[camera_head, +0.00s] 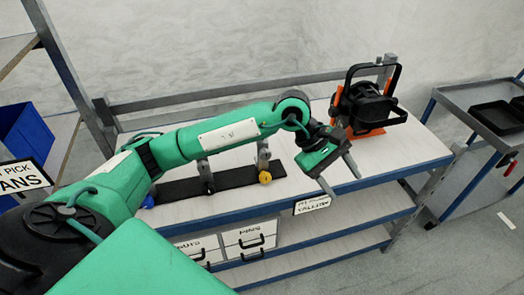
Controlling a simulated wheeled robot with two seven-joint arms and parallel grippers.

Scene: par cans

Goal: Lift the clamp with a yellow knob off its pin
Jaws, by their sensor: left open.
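The clamp with a yellow knob (264,176) hangs at the right end of a dark strip (236,178) on the workbench. Its grey body rises above the knob, and its pin cannot be made out. A clamp with a black knob (208,187) is to its left. A blue knob (148,202) shows further left, partly behind my arm. My left gripper (345,186) is open and empty, with its fingers apart over the bench's front right part. It is to the right of the yellow-knob clamp and clear of it. My right gripper is not in view.
A black par can (368,105) on an orange stand is at the back right of the workbench (400,150). Drawers (243,236) are under the bench. A cart with black trays (497,117) stands at the right, and a blue bin (22,130) is at the left.

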